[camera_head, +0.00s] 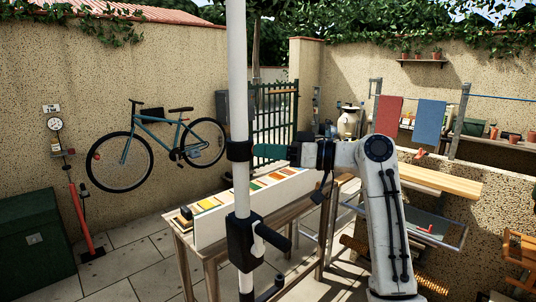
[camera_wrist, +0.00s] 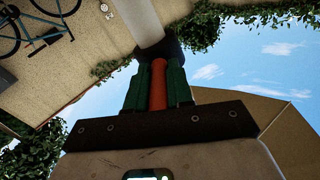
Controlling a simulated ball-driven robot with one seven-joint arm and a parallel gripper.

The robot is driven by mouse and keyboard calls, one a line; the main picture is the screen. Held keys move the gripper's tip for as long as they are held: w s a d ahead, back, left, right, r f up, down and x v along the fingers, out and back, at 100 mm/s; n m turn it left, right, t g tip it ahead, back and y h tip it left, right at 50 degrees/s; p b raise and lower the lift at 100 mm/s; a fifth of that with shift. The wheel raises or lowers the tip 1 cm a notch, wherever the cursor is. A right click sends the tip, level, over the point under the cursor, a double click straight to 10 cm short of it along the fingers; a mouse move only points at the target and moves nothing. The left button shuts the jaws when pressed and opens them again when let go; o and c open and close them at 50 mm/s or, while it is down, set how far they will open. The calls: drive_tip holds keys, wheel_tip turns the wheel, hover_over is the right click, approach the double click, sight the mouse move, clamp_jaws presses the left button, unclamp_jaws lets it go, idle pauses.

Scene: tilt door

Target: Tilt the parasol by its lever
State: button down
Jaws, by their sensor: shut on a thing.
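The parasol's white pole (camera_head: 238,90) stands upright in the head view, left of centre; its canopy is not clearly seen. A black collar (camera_head: 239,151) wraps the pole, and the collar also shows in the wrist view (camera_wrist: 168,47). The orange-red lever (camera_wrist: 158,85) sticks out from this collar. My gripper (camera_head: 270,151) comes from the right with green fingers. In the wrist view my gripper (camera_wrist: 157,84) is shut on the lever, one finger on each side. In the head view the fingers hide the lever.
A lower black fitting (camera_head: 243,240) with a handle sits on the pole. A wooden table (camera_head: 210,255) with a white panel and coloured tiles stands behind it. A bicycle (camera_head: 160,140) hangs on the left wall. A wooden shelf (camera_head: 440,180) is at the right.

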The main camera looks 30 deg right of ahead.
drive_tip(key=c, duration=1)
unclamp_jaws()
drive_tip(key=shift+d, duration=0.1)
drive_tip(key=b+v, duration=0.2)
drive_tip(key=v, duration=0.8)
drive_tip(key=shift+s+d+b, duration=0.2)
drive_tip(key=shift+b, duration=0.1)
